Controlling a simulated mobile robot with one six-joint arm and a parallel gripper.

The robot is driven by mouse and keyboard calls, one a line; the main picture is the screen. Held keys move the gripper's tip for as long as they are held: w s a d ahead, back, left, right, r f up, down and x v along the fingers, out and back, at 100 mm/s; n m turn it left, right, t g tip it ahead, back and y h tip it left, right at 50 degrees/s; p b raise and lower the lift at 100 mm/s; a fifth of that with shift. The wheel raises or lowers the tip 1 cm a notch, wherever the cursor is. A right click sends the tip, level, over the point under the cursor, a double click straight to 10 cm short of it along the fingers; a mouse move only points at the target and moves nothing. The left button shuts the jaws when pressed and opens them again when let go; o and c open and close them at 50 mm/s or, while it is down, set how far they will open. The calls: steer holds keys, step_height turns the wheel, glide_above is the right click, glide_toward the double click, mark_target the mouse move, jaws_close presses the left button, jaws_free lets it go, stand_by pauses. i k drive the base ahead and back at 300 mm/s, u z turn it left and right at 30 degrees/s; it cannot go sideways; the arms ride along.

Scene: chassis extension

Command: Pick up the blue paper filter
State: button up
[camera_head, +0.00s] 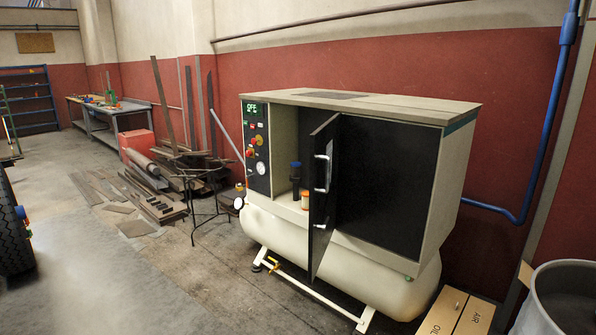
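A cream compressor cabinet (405,108) stands on a horizontal tank (330,255) against the red wall. Its black door (323,190) is swung open toward me, with white handles. Inside the opening is a dark upright part with a blue top (296,166). Below it sits a small white cylinder with an orange top (305,200). I cannot tell whether either is the blue paper filter. The open door hides the right part of the interior. My gripper is not in view.
Boxes marked OIL (443,312) and AIR (474,318) lie at the lower right beside a metal drum (565,300). A thin-legged stand (205,195) and scrap metal (150,190) are left of the compressor. A tyre (12,230) is at the left edge. The floor (130,290) in front is clear.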

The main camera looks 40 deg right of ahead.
mark_target(296, 166)
steer(key=z, duration=0.05)
steer(key=i, duration=2.8)
steer(key=z, duration=0.1)
